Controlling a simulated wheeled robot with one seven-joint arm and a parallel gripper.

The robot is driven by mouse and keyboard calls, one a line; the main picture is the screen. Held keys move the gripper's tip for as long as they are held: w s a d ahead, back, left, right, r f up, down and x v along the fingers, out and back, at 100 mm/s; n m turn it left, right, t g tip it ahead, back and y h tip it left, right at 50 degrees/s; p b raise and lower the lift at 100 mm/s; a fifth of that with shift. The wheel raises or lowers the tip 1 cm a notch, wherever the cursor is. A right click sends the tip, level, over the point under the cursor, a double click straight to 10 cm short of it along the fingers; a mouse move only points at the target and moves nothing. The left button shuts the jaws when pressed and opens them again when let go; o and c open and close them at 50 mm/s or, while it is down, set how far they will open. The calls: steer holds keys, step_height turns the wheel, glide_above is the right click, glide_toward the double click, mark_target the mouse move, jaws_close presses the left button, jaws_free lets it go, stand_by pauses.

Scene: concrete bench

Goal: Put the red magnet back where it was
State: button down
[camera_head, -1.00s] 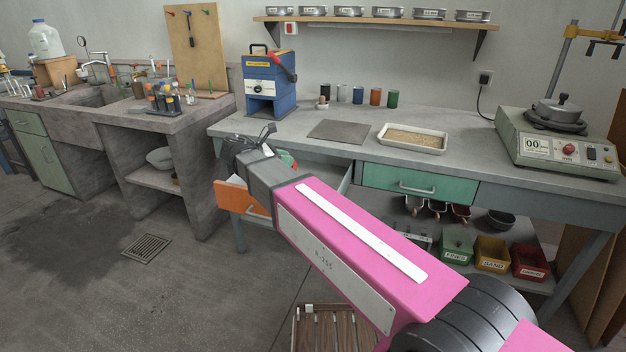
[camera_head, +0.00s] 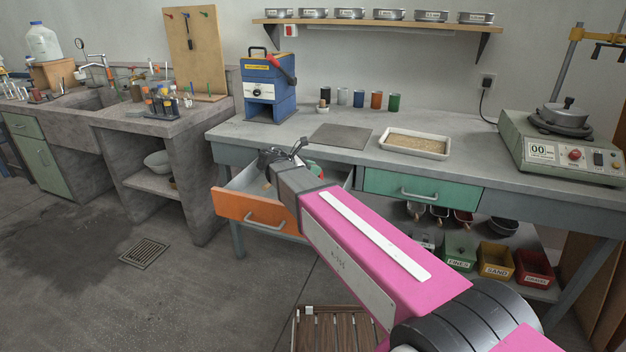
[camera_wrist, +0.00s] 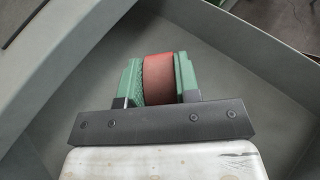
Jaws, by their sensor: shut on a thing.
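The red magnet (camera_wrist: 158,80) is a short red cylinder held between the two green fingers of my gripper (camera_wrist: 157,68) in the wrist view. The wrist view looks down into a grey drawer, with its walls around the gripper and bare floor below. I cannot tell whether the magnet touches the drawer floor. In the head view the open orange-fronted drawer (camera_head: 238,208) sits under the left part of the bench, and my arm's end is over its right side.
A closed green drawer (camera_head: 400,186) is to the right. On the bench (camera_head: 235,128) stand a blue machine (camera_head: 268,88), a grey mat (camera_head: 341,136), several small coloured cylinders and a tray of sand (camera_head: 385,148). A wooden crate (camera_head: 335,330) is on the floor.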

steer(key=shift+d+f, duration=0.1)
steer(key=shift+f, duration=1.9)
steer(key=c, duration=0.8)
jaws_free()
steer(key=shift+f, duration=0.15)
steer(key=shift+c, duration=0.2)
steer(key=v, duration=1.2)
